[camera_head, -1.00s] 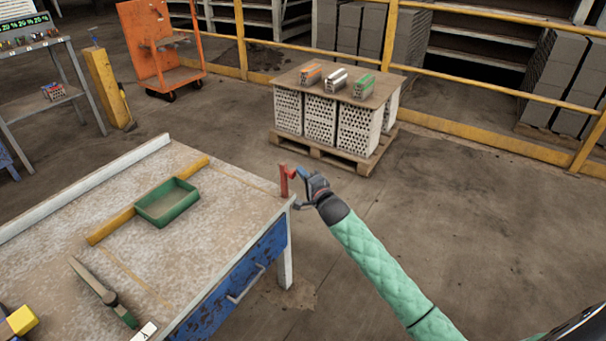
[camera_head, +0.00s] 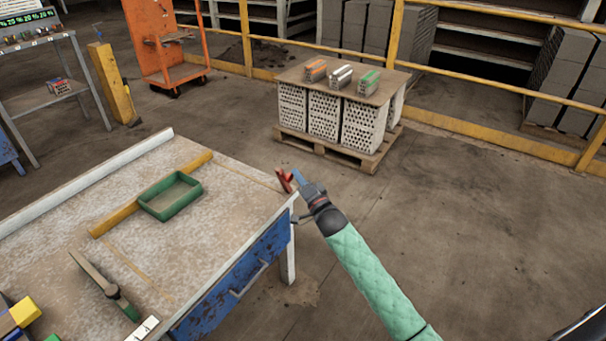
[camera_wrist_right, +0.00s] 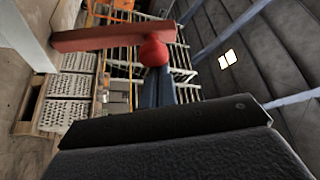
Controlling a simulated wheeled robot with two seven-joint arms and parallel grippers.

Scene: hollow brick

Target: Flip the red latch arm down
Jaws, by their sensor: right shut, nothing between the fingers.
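The red latch arm (camera_head: 285,180) stands at the far right corner of the workbench in the head view and leans to the left. In the right wrist view it is a long red bar (camera_wrist_right: 100,39) with a rounded red end by my fingers. My right gripper (camera_head: 298,176) is shut with nothing between its fingers, its blue tips beside the latch arm's end. In the right wrist view the fingertips (camera_wrist_right: 158,75) overlap the rounded red end; I cannot tell whether they touch it. My left gripper is not in view.
Open floor lies to the right.

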